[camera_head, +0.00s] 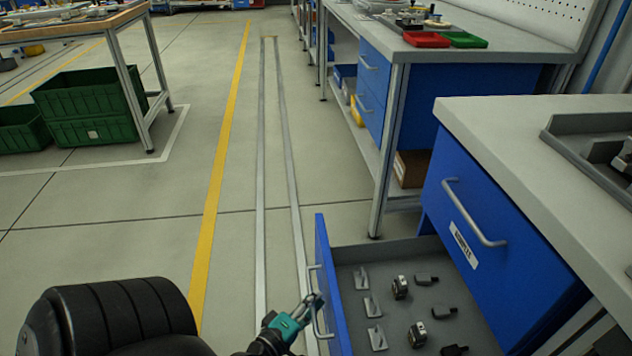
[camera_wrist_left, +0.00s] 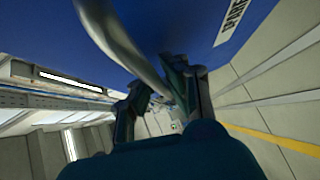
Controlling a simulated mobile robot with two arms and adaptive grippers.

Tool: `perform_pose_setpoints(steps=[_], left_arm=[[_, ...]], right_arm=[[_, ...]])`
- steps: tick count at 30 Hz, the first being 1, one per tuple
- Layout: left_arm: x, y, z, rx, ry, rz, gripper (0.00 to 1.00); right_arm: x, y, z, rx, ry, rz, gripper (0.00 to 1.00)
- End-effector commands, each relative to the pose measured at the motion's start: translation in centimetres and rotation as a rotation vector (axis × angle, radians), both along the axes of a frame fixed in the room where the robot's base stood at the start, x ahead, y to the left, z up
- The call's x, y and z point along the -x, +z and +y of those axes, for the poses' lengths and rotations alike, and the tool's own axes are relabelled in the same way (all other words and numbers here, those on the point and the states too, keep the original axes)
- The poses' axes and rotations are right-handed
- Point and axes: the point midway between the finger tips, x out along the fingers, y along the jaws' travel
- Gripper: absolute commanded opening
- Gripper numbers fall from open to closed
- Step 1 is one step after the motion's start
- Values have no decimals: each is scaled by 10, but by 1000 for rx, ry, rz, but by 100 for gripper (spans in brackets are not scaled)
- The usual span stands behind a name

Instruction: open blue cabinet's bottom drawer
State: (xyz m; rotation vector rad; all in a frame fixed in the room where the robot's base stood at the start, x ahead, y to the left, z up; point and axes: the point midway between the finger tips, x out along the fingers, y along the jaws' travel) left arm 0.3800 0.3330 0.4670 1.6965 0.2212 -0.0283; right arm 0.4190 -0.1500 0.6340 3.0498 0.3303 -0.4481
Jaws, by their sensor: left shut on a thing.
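The blue cabinet (camera_head: 497,222) stands at the right under a grey worktop. Its bottom drawer (camera_head: 321,262) is pulled well out, and its grey inside shows. My left gripper (camera_head: 314,303) is shut on the bottom drawer's handle (camera_head: 318,322), on the outer face of the drawer front. In the left wrist view, the metal handle (camera_wrist_left: 122,42) runs between the fingers (camera_wrist_left: 160,92), close to the blue drawer front (camera_wrist_left: 190,25). The top drawer, with its handle (camera_head: 472,212) and a white label, is shut. My right gripper is not in view.
Several small metal and black parts (camera_head: 400,288) lie in the open drawer. Another blue drawer bench (camera_head: 375,85) stands behind. Green crates (camera_head: 85,105) sit under a table at the left. The floor left of the drawer is clear, with a yellow line (camera_head: 222,150).

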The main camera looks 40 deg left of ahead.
Motion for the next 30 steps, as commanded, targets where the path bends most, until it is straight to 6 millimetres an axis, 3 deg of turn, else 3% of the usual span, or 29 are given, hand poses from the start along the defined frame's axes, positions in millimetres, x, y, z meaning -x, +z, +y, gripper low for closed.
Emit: perform_pose_setpoints(steps=[4, 5, 10, 20, 23, 30], left_arm=[[-2, 4, 1, -8, 2, -11, 0], [-2, 4, 1, -8, 2, -11, 11], [-2, 3, 1, -5, 2, -8, 33], [3, 1, 0, -3, 1, -2, 34], [15, 2, -2, -3, 1, 1, 34], [64, 10, -8, -4, 0, 2, 34]], right_arm=[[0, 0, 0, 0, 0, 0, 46], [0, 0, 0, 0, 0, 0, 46], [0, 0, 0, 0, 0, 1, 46], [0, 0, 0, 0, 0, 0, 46], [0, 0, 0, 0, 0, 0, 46], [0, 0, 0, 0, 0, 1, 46]])
